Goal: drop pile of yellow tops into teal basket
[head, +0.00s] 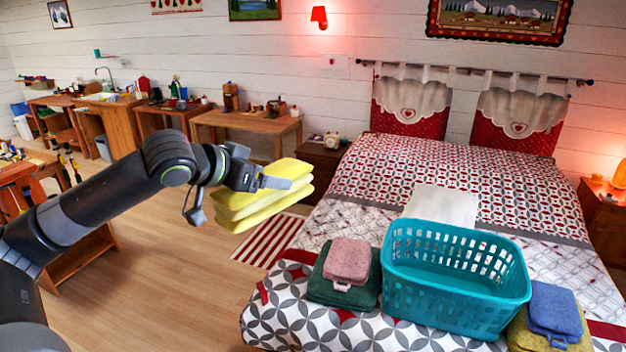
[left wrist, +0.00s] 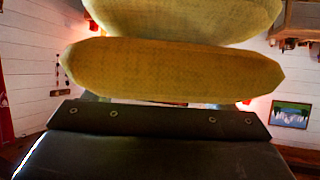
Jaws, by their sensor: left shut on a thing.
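The pile of yellow tops (head: 262,201) is a folded stack in the air, left of the bed. My left gripper (head: 275,183) is shut on the pile of yellow tops, which also fills the upper part of the left wrist view (left wrist: 170,69). The teal basket (head: 455,291) stands upright on the bed, right of and nearer than the pile. It has slotted walls, and the part of its inside that shows looks empty. The pile is apart from the basket. My right gripper is not in view.
A pink folded cloth (head: 347,261) on a dark green one (head: 325,291) lies left of the basket. A blue folded cloth (head: 554,308) on a mustard one (head: 522,336) lies right of it. A white sheet (head: 441,206) lies behind the basket. Wooden tables (head: 246,122) line the back wall.

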